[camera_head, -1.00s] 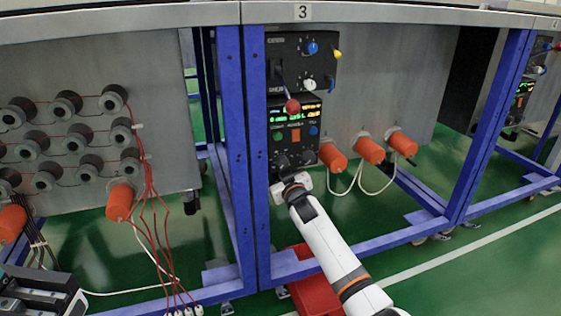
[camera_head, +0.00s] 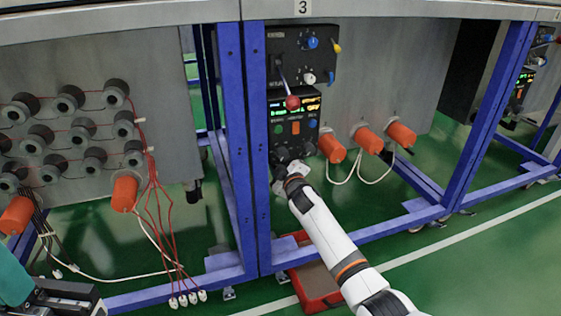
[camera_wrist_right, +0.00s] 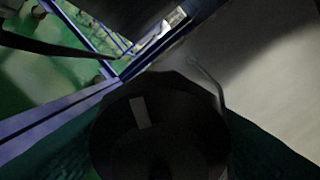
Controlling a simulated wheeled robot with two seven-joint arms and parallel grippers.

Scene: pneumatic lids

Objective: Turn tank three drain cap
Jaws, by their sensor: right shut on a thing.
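The label "3" (camera_head: 302,8) is on the top rail above a black control panel (camera_head: 301,54). Below it, a second black unit (camera_head: 279,142) has a lit display, buttons and dark round knobs along its lower edge. My right gripper (camera_head: 288,170) is at this lower edge. In the right wrist view a dark round knob (camera_wrist_right: 160,130) with a pale mark fills the lower middle, and my right gripper is shut on it. The fingers are mostly hidden in the dark. I cannot tell from the marks whether this is the drain cap.
A lever with a red ball (camera_head: 292,102) sticks out above my right gripper. Several orange cylinders (camera_head: 331,147) with white cables are to its right. A blue frame post (camera_head: 231,140) stands close on the left. A red-edged box (camera_head: 318,285) lies on the floor below the arm.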

